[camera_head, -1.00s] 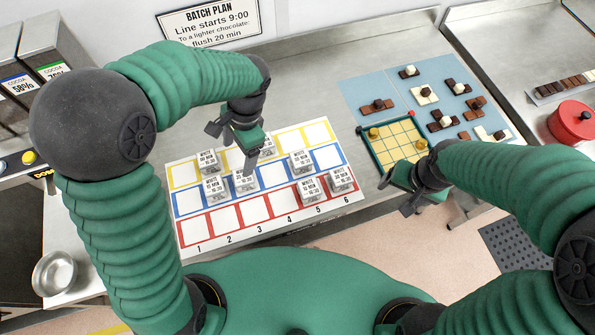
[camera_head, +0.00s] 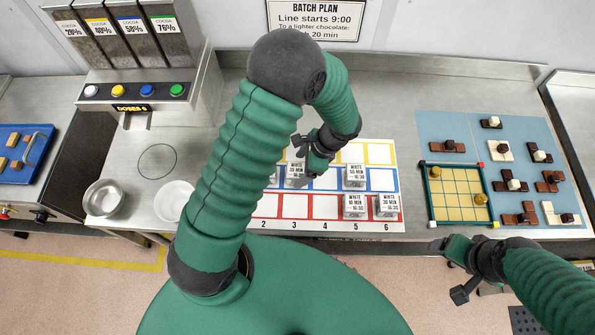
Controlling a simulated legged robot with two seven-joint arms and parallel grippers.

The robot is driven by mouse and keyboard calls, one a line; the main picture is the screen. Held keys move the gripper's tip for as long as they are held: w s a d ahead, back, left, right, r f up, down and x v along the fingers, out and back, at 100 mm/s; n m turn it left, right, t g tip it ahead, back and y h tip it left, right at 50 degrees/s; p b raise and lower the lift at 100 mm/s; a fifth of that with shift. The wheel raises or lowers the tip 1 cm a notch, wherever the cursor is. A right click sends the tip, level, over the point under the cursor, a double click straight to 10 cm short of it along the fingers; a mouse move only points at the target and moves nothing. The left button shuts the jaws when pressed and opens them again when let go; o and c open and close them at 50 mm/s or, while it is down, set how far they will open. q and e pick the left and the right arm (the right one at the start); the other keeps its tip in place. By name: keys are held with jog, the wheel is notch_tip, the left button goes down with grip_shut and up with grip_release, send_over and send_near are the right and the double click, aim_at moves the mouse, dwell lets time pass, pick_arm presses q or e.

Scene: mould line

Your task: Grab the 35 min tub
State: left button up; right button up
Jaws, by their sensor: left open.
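Several small grey tubs with white labels stand on a numbered card (camera_head: 309,206) with yellow, blue and red rows. One tub (camera_head: 296,174) is in the blue row above 3, another tub (camera_head: 354,176) in the blue row above 5. Two more, a tub (camera_head: 353,206) and a tub (camera_head: 387,205), stand in the red row at 5 and 6. The labels are too small for me to pick out 35 min surely. My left gripper (camera_head: 311,158) is open and empty above the card, near the blue 3 tub. My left arm hides the card's left part. My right gripper (camera_head: 454,270) hangs before the counter's front edge.
A gridded green-rimmed tray (camera_head: 433,198) and a blue mat (camera_head: 478,149) with chocolate pieces lie right of the card. Cocoa dispensers (camera_head: 128,45), a metal bowl (camera_head: 105,198) and a white bowl (camera_head: 172,202) are at left. Bare counter (camera_head: 400,105) lies behind the card.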

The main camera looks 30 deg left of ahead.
aim_at(297, 169)
pick_arm(q)
jog(key=x, duration=0.2)
jog(key=shift+s+f, duration=0.25)
jog(key=shift+a+f, duration=0.2)
jog(key=shift+w+a, duration=0.1)
jog(key=shift+a, duration=0.1)
jog(key=shift+c, duration=0.2)
jog(key=c, duration=0.5)
jog(key=shift+d, duration=0.2)
jog(key=c, duration=1)
pick_arm(e)
jog(key=shift+r, duration=0.35)
jog(key=shift+a, duration=0.1)
